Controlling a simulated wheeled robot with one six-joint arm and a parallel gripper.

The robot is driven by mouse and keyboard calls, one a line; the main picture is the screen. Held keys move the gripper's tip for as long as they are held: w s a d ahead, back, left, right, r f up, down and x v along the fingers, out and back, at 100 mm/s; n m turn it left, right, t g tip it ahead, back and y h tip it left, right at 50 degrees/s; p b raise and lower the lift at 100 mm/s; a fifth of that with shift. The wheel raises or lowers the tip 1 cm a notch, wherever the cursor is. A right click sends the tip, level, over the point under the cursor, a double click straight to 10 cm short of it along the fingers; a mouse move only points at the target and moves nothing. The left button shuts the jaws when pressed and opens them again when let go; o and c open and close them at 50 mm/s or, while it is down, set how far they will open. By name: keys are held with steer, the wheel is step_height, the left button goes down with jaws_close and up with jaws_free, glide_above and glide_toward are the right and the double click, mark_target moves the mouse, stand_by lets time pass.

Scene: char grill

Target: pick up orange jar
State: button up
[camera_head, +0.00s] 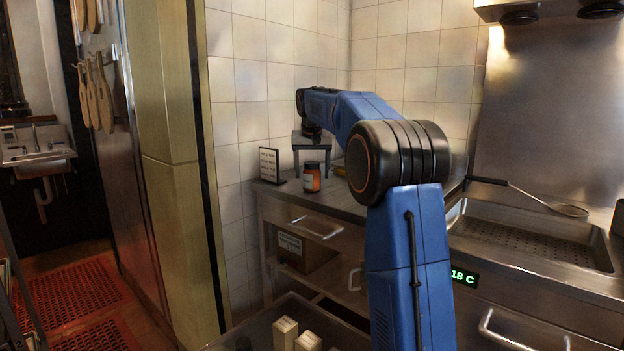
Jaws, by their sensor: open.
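The orange jar (312,184) stands upright on the steel counter, near its left end. It has a dark lid and a pale label. My gripper (312,168) points down above the jar, with its two fingers spread apart. In the picture the fingers come down on either side of the jar's lid, with visible space between them and the jar. I cannot tell whether they are level with it in depth. The gripper holds nothing. My blue arm reaches in from the lower right and hides part of the counter.
A small dark-framed sign (270,165) stands left of the jar. A yellowish item (340,171) lies to its right, partly hidden. The tiled wall (238,123) is close behind. A skimmer (540,199) rests over a perforated steel basin (530,240) at right.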

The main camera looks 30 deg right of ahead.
steer(key=shift+x, duration=0.85)
steer(key=c, duration=1.4)
steer(key=shift+r, duration=0.1)
steer(key=shift+c, duration=0.2)
